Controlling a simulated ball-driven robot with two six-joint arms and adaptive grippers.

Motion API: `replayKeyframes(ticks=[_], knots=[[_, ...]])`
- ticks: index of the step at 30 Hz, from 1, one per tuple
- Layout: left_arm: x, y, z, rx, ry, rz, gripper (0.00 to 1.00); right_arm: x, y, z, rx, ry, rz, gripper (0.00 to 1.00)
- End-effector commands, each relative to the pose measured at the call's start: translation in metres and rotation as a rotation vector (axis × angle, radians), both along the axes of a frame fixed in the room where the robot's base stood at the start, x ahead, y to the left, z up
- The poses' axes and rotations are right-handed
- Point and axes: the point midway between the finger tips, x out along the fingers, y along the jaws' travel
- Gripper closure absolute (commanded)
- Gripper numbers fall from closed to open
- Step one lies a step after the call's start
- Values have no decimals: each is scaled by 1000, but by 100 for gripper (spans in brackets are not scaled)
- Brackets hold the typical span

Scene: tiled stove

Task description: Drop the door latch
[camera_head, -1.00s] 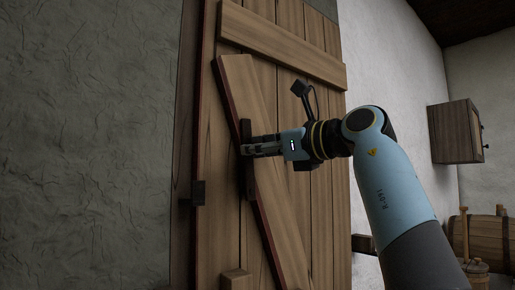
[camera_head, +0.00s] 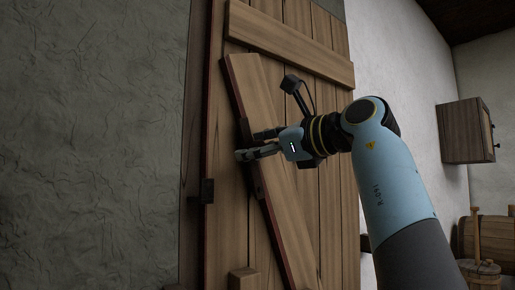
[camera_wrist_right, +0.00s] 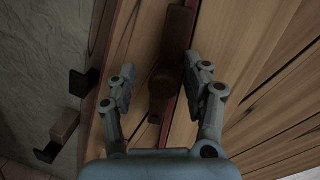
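The plank door (camera_head: 300,190) has a slanted brace and fills the middle of the head view. A dark upright piece (camera_head: 257,182), which looks like part of the latch, sits on the door behind my right gripper (camera_head: 258,145). In the right wrist view a brown bar with a rounded knob (camera_wrist_right: 162,82) lies between the spread fingers of my right gripper (camera_wrist_right: 160,85). Both fingers look clear of it. A dark bracket (camera_head: 206,190) sits at the door's left edge; it looks like the black hook (camera_wrist_right: 82,82) in the wrist view. My left gripper is out of view.
A wooden block (camera_head: 242,278) sits low on the door. In the wrist view a wooden bar end (camera_wrist_right: 64,124) sits by a second black bracket (camera_wrist_right: 47,152). A rough grey wall (camera_head: 90,140) is at left. A wall cabinet (camera_head: 462,132) and a barrel (camera_head: 485,238) are far right.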

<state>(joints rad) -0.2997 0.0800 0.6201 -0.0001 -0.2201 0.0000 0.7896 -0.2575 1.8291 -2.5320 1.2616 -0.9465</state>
Motion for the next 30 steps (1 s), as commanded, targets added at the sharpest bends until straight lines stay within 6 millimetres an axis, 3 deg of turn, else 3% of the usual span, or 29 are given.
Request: replayKeyframes(ticks=[10,21,30], knots=[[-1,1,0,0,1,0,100,-8,-9,0,0,0,-2,50],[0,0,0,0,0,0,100,-64,-64,2,-5,-2,-3,50],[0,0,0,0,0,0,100,-85,-83,4,-1,1,0,50]])
